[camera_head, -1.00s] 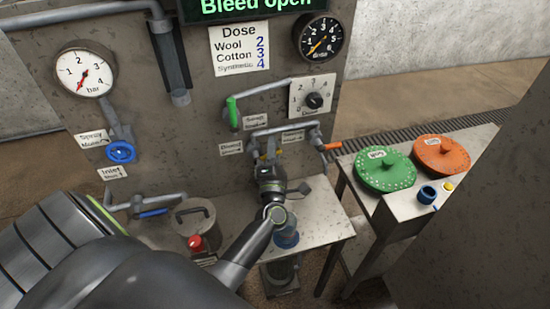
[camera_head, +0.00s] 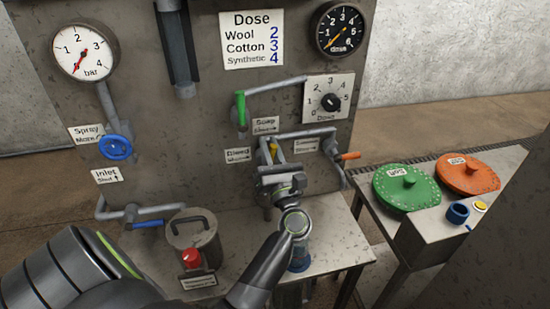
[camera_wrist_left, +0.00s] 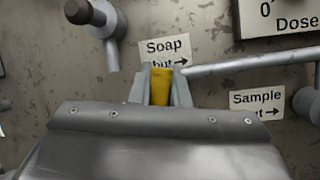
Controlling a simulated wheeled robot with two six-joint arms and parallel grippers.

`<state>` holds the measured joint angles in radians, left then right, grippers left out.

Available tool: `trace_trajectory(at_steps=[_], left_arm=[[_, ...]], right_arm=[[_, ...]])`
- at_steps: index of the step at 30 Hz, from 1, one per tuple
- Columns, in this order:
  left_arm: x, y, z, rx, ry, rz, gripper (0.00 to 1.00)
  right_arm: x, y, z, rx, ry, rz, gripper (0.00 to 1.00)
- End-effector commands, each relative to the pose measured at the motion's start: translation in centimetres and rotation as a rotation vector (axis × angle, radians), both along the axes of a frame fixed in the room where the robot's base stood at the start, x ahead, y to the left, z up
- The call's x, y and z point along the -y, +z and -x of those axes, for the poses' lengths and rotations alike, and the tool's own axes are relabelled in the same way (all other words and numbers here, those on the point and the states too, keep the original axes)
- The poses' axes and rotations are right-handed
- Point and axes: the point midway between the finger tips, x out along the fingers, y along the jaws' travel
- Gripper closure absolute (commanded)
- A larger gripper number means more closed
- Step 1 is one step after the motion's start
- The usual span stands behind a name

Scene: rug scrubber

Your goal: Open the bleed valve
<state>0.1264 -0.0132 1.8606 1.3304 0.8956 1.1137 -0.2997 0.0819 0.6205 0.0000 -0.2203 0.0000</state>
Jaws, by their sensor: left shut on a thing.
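The yellow handle (camera_head: 274,151) of the bleed valve is on the grey pipework low on the panel, right of a white label (camera_head: 238,155) too small to read surely. My left gripper (camera_head: 272,163) reaches up to it from below. In the left wrist view the yellow handle (camera_wrist_left: 161,88) stands between the two grey fingers, which are shut on it. The handle looks roughly upright in that view. The valve body is mostly hidden behind my gripper. My right gripper is in neither view.
A green lever (camera_head: 240,108), a dose knob (camera_head: 330,102) and an orange handle (camera_head: 348,156) are close around. A blue wheel (camera_head: 115,147) and a lidded pot (camera_head: 191,240) are to the left. A side table (camera_head: 440,225) with green and orange lids stands right.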

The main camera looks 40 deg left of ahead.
Motion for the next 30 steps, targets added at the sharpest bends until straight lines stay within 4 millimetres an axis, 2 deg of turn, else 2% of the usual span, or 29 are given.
trace_trajectory(at_steps=[3,12,22,30], left_arm=[[-0.2,0.3,0.3,0.074,-0.003,0.047,1.00],[-0.7,0.5,0.8,0.174,-0.005,0.132,1.00],[-0.9,0.7,1.0,0.203,-0.005,0.158,1.00],[-0.9,0.7,1.0,0.204,-0.006,0.158,1.00]], right_arm=[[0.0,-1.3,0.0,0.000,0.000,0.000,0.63],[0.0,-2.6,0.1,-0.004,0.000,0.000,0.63],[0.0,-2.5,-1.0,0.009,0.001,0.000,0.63],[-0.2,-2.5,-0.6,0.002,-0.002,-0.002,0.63]])
